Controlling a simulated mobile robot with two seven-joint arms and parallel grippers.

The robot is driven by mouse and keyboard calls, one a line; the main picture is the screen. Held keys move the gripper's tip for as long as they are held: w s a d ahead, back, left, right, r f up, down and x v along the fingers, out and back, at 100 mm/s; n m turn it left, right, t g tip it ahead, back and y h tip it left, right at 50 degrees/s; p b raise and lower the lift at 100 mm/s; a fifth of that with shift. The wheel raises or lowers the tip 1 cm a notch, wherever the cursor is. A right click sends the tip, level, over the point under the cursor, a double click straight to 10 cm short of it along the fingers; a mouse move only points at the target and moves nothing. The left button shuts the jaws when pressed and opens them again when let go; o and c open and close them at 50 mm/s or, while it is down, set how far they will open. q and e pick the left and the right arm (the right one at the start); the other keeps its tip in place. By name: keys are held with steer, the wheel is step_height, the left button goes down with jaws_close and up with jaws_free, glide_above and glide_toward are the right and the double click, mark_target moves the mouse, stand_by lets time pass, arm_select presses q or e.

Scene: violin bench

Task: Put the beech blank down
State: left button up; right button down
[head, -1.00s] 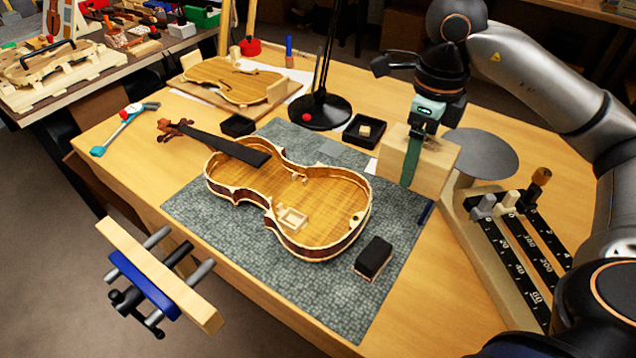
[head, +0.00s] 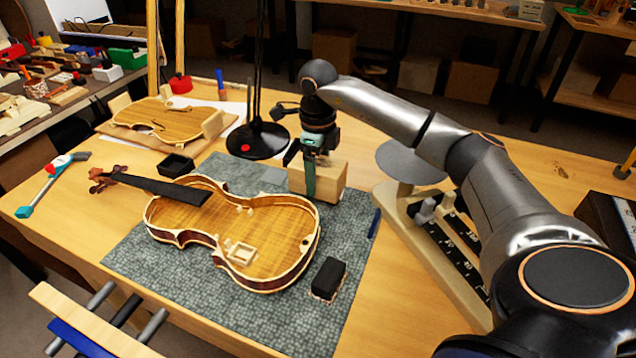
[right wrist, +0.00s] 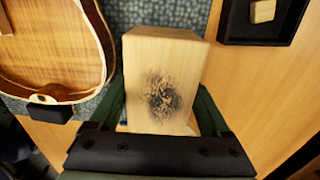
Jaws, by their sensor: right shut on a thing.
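The beech blank (head: 331,180) is a pale wooden block. My right gripper (head: 309,186) is shut on it, its green fingers on opposite sides. In the right wrist view the blank (right wrist: 163,55) sits between the fingers of the gripper (right wrist: 160,118), with a dark smudge on its near face. The blank is at the back right edge of the grey mat (head: 190,285), just behind the violin body. I cannot tell whether it touches the surface. My left gripper is not in view.
The open violin body (head: 185,215) lies on the mat, with a black block (head: 328,278) to its right. A black lamp base (head: 258,140) stands behind. A dark tray (right wrist: 258,33) with a small wooden piece is close to the blank. A graduated wooden fixture (head: 425,235) is at right.

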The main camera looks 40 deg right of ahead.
mark_target(318, 164)
step_height(318, 164, down, 2)
steer(key=shift+f, duration=0.25)
steer(key=shift+f, duration=0.1)
jaws_free()
steer(key=shift+s, duration=0.1)
step_height(318, 164, up, 12)
steer(key=shift+r+p, duration=0.15)
steer(key=shift+p, duration=0.5)
